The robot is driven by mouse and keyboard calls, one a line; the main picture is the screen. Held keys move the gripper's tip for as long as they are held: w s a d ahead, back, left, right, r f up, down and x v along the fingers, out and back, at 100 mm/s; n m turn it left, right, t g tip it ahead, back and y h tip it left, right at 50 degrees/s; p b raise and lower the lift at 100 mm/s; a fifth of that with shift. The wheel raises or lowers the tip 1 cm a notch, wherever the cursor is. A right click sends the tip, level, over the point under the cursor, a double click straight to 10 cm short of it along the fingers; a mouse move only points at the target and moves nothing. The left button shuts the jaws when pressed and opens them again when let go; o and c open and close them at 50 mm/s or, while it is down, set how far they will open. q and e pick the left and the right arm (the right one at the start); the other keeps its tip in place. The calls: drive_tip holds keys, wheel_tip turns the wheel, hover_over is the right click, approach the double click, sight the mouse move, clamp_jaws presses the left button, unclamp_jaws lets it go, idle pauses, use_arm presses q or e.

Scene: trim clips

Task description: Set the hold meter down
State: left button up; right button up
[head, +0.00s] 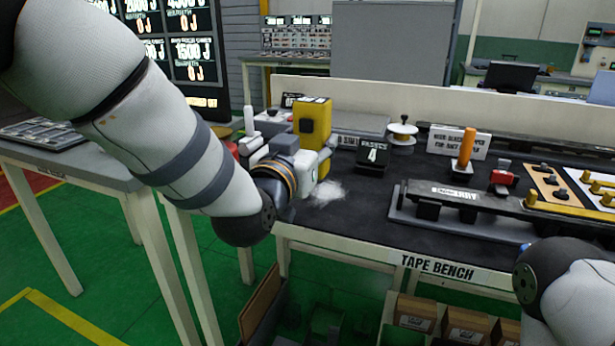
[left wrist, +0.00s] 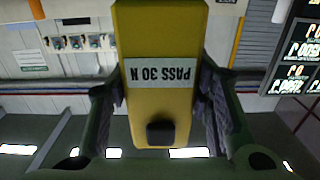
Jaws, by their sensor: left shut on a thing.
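The hold meter is a yellow block (head: 312,118) above the left end of the tape bench (head: 345,225). My left gripper (head: 322,158) is shut on it, and the wrist partly hides its lower part. In the left wrist view the yellow hold meter (left wrist: 155,30) fills the middle, with a label reading "PASS 30 N" upside down and a dark knob. My left gripper's fingers (left wrist: 160,105) lie on both its sides. Whether the meter touches the bench is hidden. Of my right arm only a part shows at the lower right; its gripper is out of view.
A black counter block marked 4 (head: 373,155) and a white spool (head: 402,135) stand right of the meter. A long dark trim bar on a fixture (head: 465,200) lies further right. A grey table (head: 75,165) stands left.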

use_arm(q)
drive_tip(key=f, duration=0.1)
drive_tip(key=w+f, duration=0.1)
drive_tip(key=w+a+f, duration=0.1)
drive_tip(key=f, duration=0.1)
drive_tip(key=shift+w+a+f+b, duration=0.1)
drive_tip(key=shift+w+b, duration=0.15)
drive_tip(key=shift+b, duration=0.05)
drive_tip(key=shift+w+a+f, duration=0.1)
drive_tip(key=shift+w+f, duration=0.05)
drive_tip(key=shift+w, duration=0.1)
drive_tip(key=f, duration=0.3)
drive_tip(key=shift+w+a+f+b, duration=0.2)
drive_tip(key=shift+w+f+b, duration=0.15)
drive_tip(key=shift+f, duration=0.05)
drive_tip(key=shift+r, duration=0.1)
use_arm(e)
drive_tip(key=shift+s+f+g, duration=0.4)
drive_tip(key=shift+s+f, duration=0.6)
drive_tip(key=shift+f, duration=0.05)
use_arm(q)
drive_tip(key=o, duration=1.4)
drive_tip(key=shift+f, duration=0.2)
drive_tip(key=shift+o, duration=0.2)
